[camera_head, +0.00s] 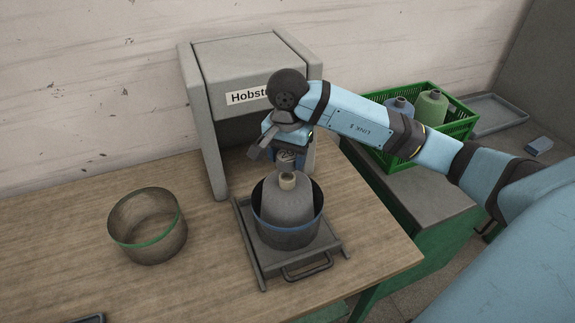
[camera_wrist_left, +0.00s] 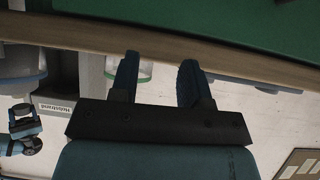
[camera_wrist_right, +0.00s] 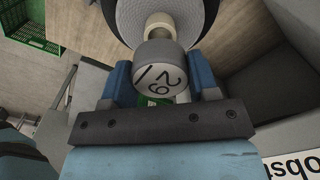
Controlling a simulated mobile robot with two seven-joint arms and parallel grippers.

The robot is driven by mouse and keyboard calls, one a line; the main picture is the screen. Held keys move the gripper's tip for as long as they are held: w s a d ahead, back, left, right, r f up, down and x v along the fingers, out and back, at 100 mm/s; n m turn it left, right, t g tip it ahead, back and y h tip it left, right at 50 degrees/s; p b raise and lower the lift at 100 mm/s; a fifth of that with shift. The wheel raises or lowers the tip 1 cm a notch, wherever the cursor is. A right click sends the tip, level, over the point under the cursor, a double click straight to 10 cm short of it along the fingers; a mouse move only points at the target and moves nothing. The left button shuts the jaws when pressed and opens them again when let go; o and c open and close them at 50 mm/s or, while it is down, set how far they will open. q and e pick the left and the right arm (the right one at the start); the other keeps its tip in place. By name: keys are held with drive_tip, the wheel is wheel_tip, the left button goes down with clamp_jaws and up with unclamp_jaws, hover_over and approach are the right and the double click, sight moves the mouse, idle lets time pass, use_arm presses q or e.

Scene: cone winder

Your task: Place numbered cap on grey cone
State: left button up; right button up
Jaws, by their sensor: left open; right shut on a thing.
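The grey cone (camera_head: 288,207) stands upright, its pale narrow tip on top, inside a dark can with a blue rim (camera_head: 288,237). My right gripper (camera_head: 286,157) is above the cone tip, shut on the numbered cap. In the right wrist view the grey cap (camera_wrist_right: 164,78) sits between the blue fingers, with black figures on its face. The cone's pale tip (camera_wrist_right: 158,25) shows just beyond the cap; I cannot tell whether they touch. My left gripper (camera_wrist_left: 160,65) is open and empty near a wooden table edge in the left wrist view; it is out of the head view.
The can stands on a grey tray (camera_head: 254,262) with a handle, in front of the grey winder housing (camera_head: 205,120). An empty can with a green rim (camera_head: 148,240) stands left. A green crate (camera_head: 462,112) holds a blue and a green cone. The table's left is mostly clear.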

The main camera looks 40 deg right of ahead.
sight(287, 177)
wheel_tip(287, 177, down, 4)
drive_tip(key=shift+r+p, duration=0.15)
drive_tip(key=shift+p, duration=0.15)
drive_tip(key=shift+f+b, duration=0.2)
drive_tip(key=shift+b, duration=0.1)
drive_tip(key=o, duration=0.9)
drive_tip(key=shift+r, duration=0.1)
drive_tip(key=shift+r+p, duration=0.3)
drive_tip(key=shift+p, duration=0.15)
wheel_tip(287, 177, up, 11)
drive_tip(key=shift+f+b, duration=0.2)
drive_tip(key=shift+b, duration=1)
drive_tip(key=shift+r, duration=0.55)
